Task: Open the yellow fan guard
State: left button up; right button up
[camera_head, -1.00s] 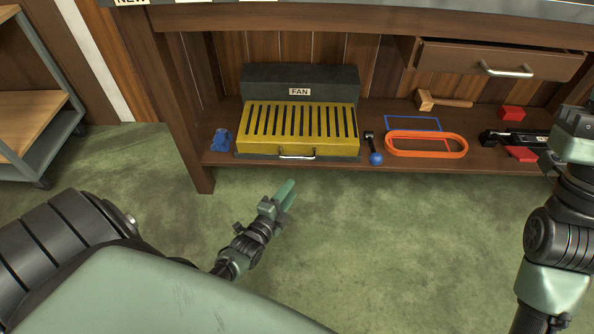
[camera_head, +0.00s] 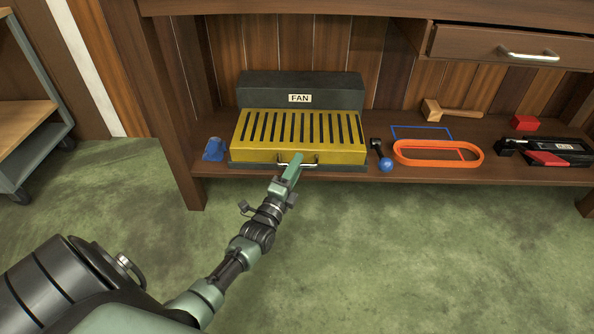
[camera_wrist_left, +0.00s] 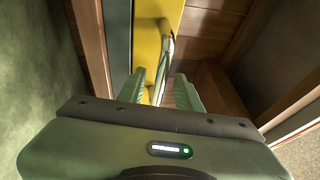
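The yellow slotted fan guard (camera_head: 252,153) lies down, closed, over the dark fan box (camera_head: 340,92) on the low shelf. A metal bar handle (camera_head: 311,164) is on its front face. My left gripper (camera_head: 293,165) is at the handle and overlaps its middle in the head view. In the left wrist view its two green fingers (camera_wrist_left: 160,80) are apart, with the yellow guard (camera_wrist_left: 149,42) just beyond and part of the handle (camera_wrist_left: 171,47) near the gap. I cannot tell whether the fingers touch the handle. My right gripper is out of view.
On the shelf (camera_head: 440,177) are a blue item (camera_head: 214,149) left of the fan, a blue-ended tool (camera_head: 385,164), an orange ring (camera_head: 478,158), a mallet (camera_head: 460,113) and a red block (camera_head: 524,123). A drawer (camera_head: 470,45) hangs partly open above right.

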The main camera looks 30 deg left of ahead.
pick_arm(q)
jog(key=shift+w, duration=0.3)
grip_shut()
dwell(1.3)
